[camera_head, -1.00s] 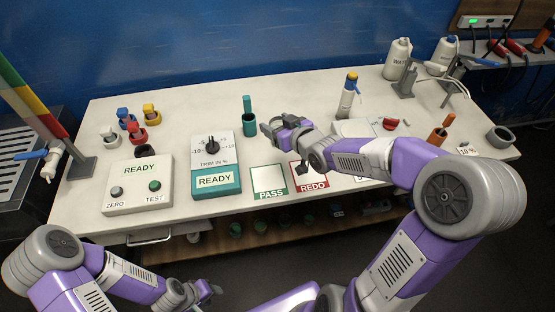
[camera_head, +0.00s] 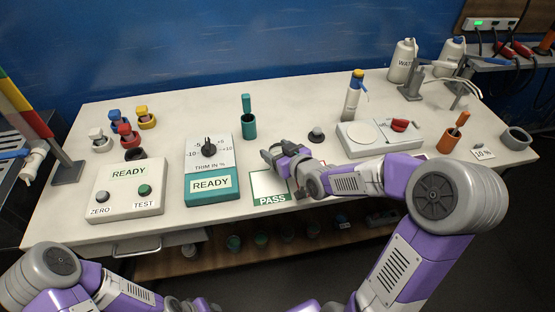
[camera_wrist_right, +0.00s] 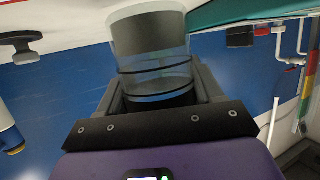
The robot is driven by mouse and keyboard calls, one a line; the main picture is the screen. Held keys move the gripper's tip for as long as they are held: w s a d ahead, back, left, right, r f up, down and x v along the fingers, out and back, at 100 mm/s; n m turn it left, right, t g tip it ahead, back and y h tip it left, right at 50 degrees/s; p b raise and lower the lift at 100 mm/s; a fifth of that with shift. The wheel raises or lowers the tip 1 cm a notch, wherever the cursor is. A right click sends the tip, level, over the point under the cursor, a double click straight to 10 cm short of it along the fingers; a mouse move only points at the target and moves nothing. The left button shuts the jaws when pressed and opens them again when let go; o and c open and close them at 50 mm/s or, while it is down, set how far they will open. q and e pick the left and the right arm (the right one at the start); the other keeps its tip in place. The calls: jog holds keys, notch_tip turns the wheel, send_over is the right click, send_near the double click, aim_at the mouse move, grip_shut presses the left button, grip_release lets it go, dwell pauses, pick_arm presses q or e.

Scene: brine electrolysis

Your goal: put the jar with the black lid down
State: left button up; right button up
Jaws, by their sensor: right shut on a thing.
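My right gripper (camera_head: 268,157) is shut above the back edge of the white PASS card (camera_head: 264,184). In the right wrist view, a clear glass jar (camera_wrist_right: 150,52) with grey contents stands out from between its jaws (camera_wrist_right: 160,97). The dark end of the jar, seemingly its black lid, lies between the jaws and is mostly hidden.
Left of the PASS card are the teal trim box (camera_head: 208,188) and the READY button box (camera_head: 128,188). A small dark-knobbed piece (camera_head: 316,135) and a white scale (camera_head: 362,143) stand behind and right. A teal cup (camera_head: 249,127) stands behind the gripper.

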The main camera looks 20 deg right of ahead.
notch_tip(320, 180, down, 3)
jog(key=shift+w+r+b, duration=0.1)
jog(key=shift+r+b, duration=0.05)
jog(key=shift+b, duration=0.2)
jog(key=o, duration=1.3)
